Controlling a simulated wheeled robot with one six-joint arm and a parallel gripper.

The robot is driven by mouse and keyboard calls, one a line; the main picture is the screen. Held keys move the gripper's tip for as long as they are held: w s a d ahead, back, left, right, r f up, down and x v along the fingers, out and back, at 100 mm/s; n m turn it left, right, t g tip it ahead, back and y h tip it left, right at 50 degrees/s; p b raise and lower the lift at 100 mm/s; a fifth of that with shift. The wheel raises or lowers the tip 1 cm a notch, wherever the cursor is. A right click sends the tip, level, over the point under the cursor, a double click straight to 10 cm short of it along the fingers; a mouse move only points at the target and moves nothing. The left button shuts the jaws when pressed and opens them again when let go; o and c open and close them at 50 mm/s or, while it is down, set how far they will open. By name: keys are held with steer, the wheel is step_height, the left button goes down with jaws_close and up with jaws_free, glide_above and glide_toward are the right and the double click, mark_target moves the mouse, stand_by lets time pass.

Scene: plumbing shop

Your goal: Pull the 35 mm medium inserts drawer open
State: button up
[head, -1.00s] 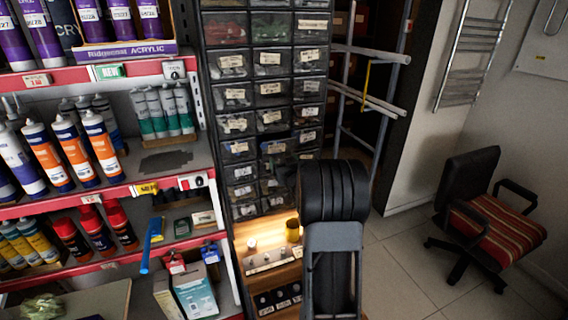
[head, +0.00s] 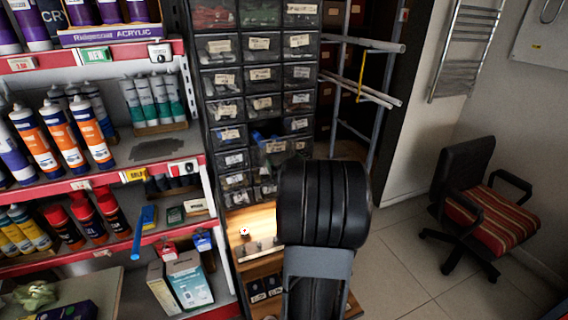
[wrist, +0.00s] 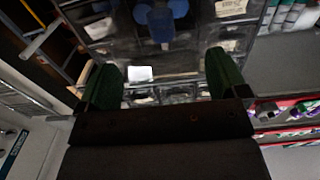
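The drawer cabinet (head: 262,76) is a dark rack of small labelled drawers. One drawer (head: 274,147) in its middle column stands out from the rack, with blue pieces showing inside. The label lettering is too small to read, so I cannot confirm it is the 35 mm medium inserts drawer. In the wrist view, blue pieces (wrist: 162,18) show beyond a white label (wrist: 139,74). My gripper (wrist: 165,82) has its two green fingertips wide apart on either side of that label. I cannot tell whether they touch the drawer. In the head view my arm hides the gripper.
Shelves of tubes and bottles (head: 75,135) stand left of the cabinet. A lit wooden display (head: 255,240) sits below the drawers. A pipe rack (head: 362,90) is at the right, and a striped chair (head: 490,210) stands farther right. Tiled floor lies open between.

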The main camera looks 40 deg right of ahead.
steer(key=shift+o, duration=0.6)
steer(key=shift+a, duration=0.1)
steer(key=b+v, duration=0.5)
steer(key=v, duration=0.8)
steer(key=shift+s, duration=0.45)
steer(key=shift+a, duration=0.1)
